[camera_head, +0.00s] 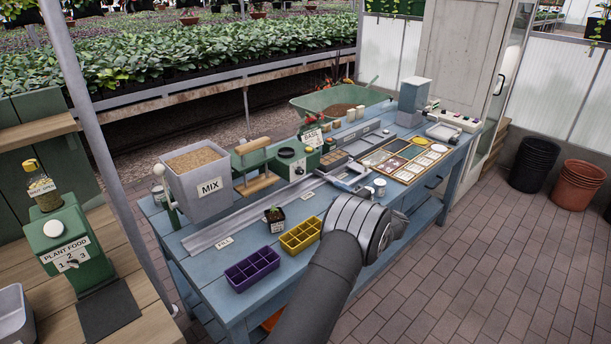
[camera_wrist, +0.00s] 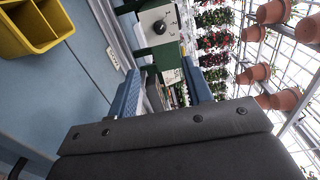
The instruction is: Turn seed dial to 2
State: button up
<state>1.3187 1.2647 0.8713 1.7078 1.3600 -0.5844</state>
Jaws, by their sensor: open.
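In the wrist view the black knob (camera_wrist: 160,27) shows side-on, with small marks on the plate (camera_wrist: 178,20) that are too small to read. My gripper (camera_wrist: 160,70) is open and empty, its two blue fingers apart. The knob lies ahead of the fingertips, not between them. In the head view my dark arm and wrist cover part of the bench's front edge, to the right of and nearer than the dial box.
A grey MIX hopper (camera_head: 200,190) is farther left. A plant food dispenser (camera_head: 70,240) with a white knob stands on a separate wooden table.

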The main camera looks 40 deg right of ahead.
aim_at(302, 172)
jog(key=w, duration=1.6)
jog(key=shift+w, duration=0.3)
jog(key=c, duration=1)
